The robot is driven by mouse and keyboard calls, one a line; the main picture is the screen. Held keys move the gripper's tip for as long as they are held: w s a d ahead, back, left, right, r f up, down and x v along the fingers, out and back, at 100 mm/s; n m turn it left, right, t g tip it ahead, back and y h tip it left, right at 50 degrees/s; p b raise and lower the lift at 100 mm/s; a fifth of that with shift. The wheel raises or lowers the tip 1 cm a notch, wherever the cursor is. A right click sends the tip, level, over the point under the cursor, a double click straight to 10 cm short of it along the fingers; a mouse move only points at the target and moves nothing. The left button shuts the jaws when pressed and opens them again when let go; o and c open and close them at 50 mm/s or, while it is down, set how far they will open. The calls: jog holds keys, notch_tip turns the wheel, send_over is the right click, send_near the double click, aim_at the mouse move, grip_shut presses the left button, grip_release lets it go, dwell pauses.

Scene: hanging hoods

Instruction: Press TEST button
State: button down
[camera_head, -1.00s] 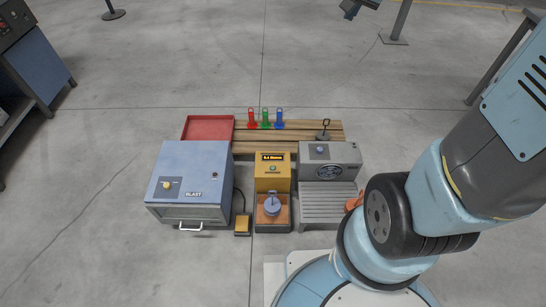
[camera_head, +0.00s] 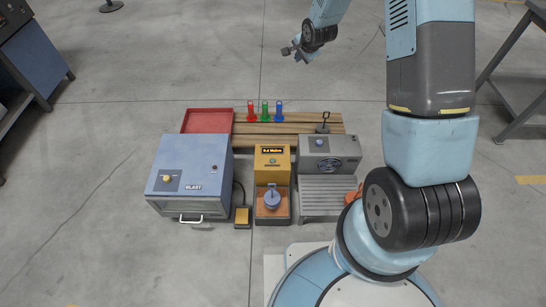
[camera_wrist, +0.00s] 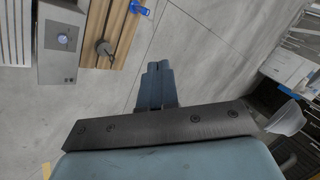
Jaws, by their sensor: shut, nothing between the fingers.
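A yellow tester (camera_head: 272,178) with a small lit display (camera_head: 272,150) stands in the middle of the group in the head view. A small button-like spot shows on its face under the display, but no TEST lettering is readable. A blue-grey round weight-like piece (camera_head: 272,200) sits in its lower bay. My gripper (camera_head: 289,50) is high in the head view, beyond the wooden bench and well away from the tester. Its fingers (camera_wrist: 157,75) are shut and empty in the wrist view, above bare floor. The tester is not visible in the wrist view.
A blue BLAST cabinet (camera_head: 190,170) stands left of the tester, with a yellow pedal (camera_head: 242,216) between. A grey fan unit (camera_head: 330,148) stands right. Red, green and blue tagged pieces (camera_head: 265,112) and a red tray (camera_head: 207,121) are behind.

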jog(key=a+f+m+y, duration=0.15)
jog(key=a+f, duration=0.25)
jog(key=f, duration=0.9)
jog(key=m+y, duration=0.3)
jog(key=m, duration=0.4)
send_over(274, 162)
notch_tip(274, 162, down, 29)
jog(key=shift+a, duration=0.15)
jog(key=shift+h, duration=0.25)
jog(key=shift+f, duration=4.35)
jog(key=shift+f, duration=0.7)
jog(key=shift+r, duration=0.8)
